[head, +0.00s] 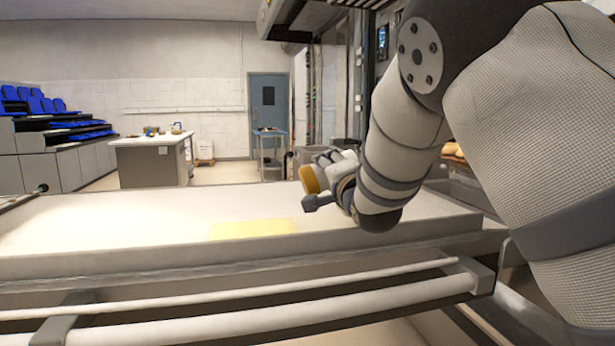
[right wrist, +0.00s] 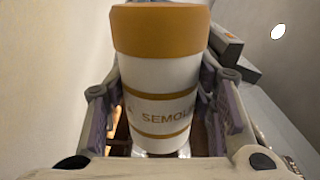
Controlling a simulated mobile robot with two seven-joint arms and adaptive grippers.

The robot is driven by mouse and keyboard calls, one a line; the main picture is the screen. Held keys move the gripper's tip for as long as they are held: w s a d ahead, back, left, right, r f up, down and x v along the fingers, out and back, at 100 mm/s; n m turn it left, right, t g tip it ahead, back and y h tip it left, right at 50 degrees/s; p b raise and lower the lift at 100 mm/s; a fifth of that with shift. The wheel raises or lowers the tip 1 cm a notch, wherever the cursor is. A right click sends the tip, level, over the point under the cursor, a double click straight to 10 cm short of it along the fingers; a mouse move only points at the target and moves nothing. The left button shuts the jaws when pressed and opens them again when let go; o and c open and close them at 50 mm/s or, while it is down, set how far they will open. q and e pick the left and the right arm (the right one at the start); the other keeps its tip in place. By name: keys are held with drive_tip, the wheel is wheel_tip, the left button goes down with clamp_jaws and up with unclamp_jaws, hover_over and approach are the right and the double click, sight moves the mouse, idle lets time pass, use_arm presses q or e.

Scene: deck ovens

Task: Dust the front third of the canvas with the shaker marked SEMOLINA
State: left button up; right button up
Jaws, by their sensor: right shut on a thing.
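The shaker (head: 310,180), white with an orange-brown cap and bands, is held in my right gripper (head: 322,182). In the right wrist view the gripper's pads press on both sides of the shaker (right wrist: 158,105), and the letters "SEMOL" show on its label. In the head view the shaker is tilted above the canvas (head: 110,220), its cap toward the left. The canvas is a pale flat surface within a raised grey frame. A pale yellow patch (head: 253,228) lies on its front part, left of and below the shaker. My left gripper is out of view.
A grey front rim (head: 200,258) and white rails (head: 270,303) run along the near side. Farther back are a counter (head: 150,160) with small items, a small blue-topped cart (head: 270,150) and tiered blue seats (head: 40,105). Brown loaves (head: 453,150) show behind my right arm.

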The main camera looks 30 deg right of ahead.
drive_tip(key=s+d+b, duration=0.1)
drive_tip(key=s+d, duration=0.1)
drive_tip(key=d, duration=0.8)
drive_tip(key=w+a+b, duration=0.7)
drive_tip(key=w+a, duration=1.3)
drive_tip(key=a, duration=0.1)
drive_tip(key=shift+s+d+p, duration=0.95)
drive_tip(key=shift+d+p, duration=0.95)
drive_tip(key=shift+d, duration=2.35)
use_arm(q)
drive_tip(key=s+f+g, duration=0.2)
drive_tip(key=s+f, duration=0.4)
drive_tip(key=shift+b, duration=0.4)
use_arm(e)
drive_tip(key=a+r+m, duration=0.2)
drive_tip(key=r+m, duration=0.1)
drive_tip(key=m, duration=0.8)
drive_tip(key=w+a+r+m, duration=0.1)
drive_tip(key=a+r+m, duration=0.2)
drive_tip(key=m, duration=0.8)
drive_tip(key=shift+w+a, duration=0.3)
